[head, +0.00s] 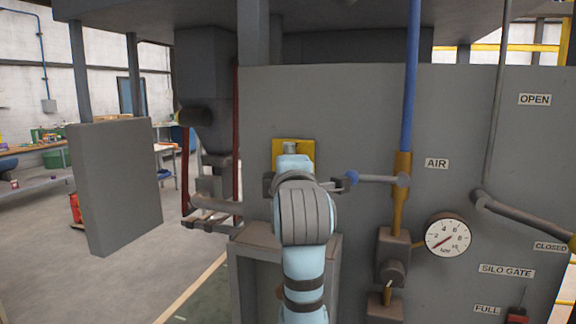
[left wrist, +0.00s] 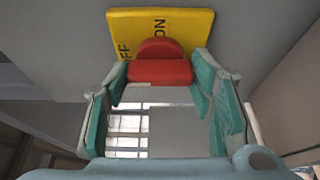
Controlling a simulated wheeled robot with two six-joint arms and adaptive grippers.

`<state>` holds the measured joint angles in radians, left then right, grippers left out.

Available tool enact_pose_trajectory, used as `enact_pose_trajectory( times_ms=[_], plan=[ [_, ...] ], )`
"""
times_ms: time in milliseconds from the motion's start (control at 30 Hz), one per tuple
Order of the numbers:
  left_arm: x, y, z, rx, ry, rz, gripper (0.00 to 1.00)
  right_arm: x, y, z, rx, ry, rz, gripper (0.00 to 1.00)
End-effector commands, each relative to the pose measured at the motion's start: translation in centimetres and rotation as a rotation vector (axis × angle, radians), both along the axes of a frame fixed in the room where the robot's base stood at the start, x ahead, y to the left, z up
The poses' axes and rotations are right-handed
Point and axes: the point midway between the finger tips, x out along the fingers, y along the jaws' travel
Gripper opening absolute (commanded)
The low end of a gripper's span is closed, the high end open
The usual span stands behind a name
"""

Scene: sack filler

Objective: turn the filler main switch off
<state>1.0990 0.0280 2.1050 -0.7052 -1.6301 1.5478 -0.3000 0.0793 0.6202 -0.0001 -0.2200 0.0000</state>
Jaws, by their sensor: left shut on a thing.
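The main switch is a yellow plate (left wrist: 205,22) marked ON and OFF with a red knob (left wrist: 160,71) on it. In the left wrist view, the fingers of my left gripper (left wrist: 161,80) stand on either side of the knob and are shut on it. Which mark the knob points to I cannot tell for sure. In the head view, part of the yellow plate (head: 280,148) shows on the grey panel above my left arm. The arm hides the knob and most of the gripper there. My right gripper is in no view.
To the right of my arm are the AIR lever (head: 376,179) with a blue end, the blue pipe (head: 410,75) and a round gauge (head: 448,238). A silo gate handle (head: 520,220) is at far right. A grey box-like panel (head: 115,185) stands left. Open floor lies between.

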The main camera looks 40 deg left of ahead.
Motion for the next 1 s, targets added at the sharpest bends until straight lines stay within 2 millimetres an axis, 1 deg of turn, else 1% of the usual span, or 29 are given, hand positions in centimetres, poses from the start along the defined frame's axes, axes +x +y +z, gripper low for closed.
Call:
enact_pose_trajectory(
  times_ms=[400,433,533,867,967,1000],
  plan=[
    [0.0,0.0,0.0,-0.008,-0.003,-0.001,0.22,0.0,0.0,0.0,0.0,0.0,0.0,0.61],
    [0.0,0.0,0.0,-0.008,-0.003,-0.001,0.53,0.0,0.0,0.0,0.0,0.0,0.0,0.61],
    [0.0,0.0,0.0,-0.008,-0.003,-0.001,0.69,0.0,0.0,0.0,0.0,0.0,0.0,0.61],
    [-0.1,-0.2,0.0,-0.007,-0.003,-0.001,0.7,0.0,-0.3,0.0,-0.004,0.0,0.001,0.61],
    [-1.0,-1.1,0.1,-0.008,-0.006,-0.004,0.7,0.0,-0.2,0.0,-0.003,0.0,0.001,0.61],
    [-1.6,-1.7,0.0,-0.01,-0.007,-0.006,0.7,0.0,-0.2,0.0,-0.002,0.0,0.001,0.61]
  ],
)
